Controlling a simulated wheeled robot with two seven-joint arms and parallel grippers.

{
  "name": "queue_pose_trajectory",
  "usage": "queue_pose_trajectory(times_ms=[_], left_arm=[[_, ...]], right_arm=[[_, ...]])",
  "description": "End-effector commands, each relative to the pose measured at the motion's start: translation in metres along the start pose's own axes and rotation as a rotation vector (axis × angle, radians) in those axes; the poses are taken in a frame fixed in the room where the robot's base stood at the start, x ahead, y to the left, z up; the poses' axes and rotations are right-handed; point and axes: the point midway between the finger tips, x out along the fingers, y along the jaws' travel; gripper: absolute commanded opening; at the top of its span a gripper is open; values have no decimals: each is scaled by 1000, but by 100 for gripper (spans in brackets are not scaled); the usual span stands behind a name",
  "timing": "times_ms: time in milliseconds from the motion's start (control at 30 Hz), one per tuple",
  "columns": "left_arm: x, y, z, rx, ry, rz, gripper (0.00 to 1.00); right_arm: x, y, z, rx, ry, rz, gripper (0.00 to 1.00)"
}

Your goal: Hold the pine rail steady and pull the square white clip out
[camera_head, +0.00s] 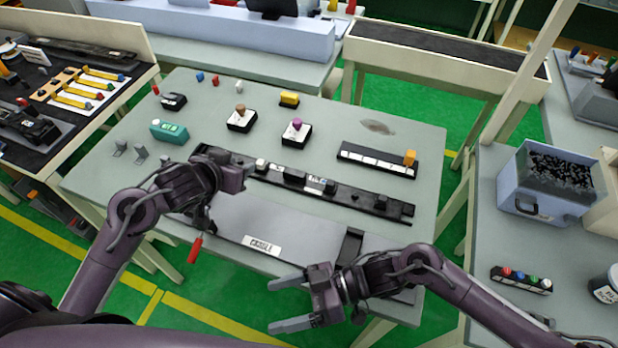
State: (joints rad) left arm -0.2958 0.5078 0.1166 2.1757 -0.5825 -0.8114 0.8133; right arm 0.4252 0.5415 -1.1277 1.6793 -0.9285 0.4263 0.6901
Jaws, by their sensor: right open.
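A long dark rail (345,195) lies slantwise across the middle of the table; no pine-coloured rail is plain to see. A small white block (261,164), perhaps the square white clip, sits near the rail's left part, with dark blocks (294,177) and a white-labelled piece (315,184) further right. My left gripper (238,178) is at the rail's left end, just left of the white block. It hides part of the rail, and its finger gap and any contact are unclear. My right gripper (276,305) is open and empty at the table's front edge, apart from the rail.
A grey panel with a "CABLE" label (262,244) lies in front of the rail. A black strip with an orange block (410,157) lies behind right. Two small knobbed boxes (241,119) (296,132) and a teal box (169,131) stand behind. A red-handled tool (195,248) hangs at the front left.

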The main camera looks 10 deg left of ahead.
Motion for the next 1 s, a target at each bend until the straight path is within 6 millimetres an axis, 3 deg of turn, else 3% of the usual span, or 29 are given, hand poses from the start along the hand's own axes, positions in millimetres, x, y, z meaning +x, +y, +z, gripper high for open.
queue_pose_trajectory(times_ms=[33, 100, 200, 300, 500, 600, 800, 1000], left_arm=[[0, 0, 0, 0, 0, 0, 36], [0, 0, 0, 0, 0, 0, 36], [0, 0, 0, 0, 0, 0, 36], [0, 0, 0, 0, 0, 0, 36], [0, 0, 0, 0, 0, 0, 36], [0, 0, 0, 0, 0, 0, 36], [0, 0, 0, 0, 0, 0, 36], [0, 0, 0, 0, 0, 0, 36]], right_arm=[[-28, 6, -19, -61, -12, -2, 80], [-63, 11, -40, -133, -28, -8, 80], [-117, 22, -66, -223, -47, 13, 80], [-170, 47, -76, -277, -48, 91, 80], [-258, 113, -50, -300, -39, 332, 80], [-294, 136, -30, -299, -50, 435, 80], [-337, 157, -5, -298, -73, 554, 80], [-338, 167, 1, -300, -79, 579, 80]])
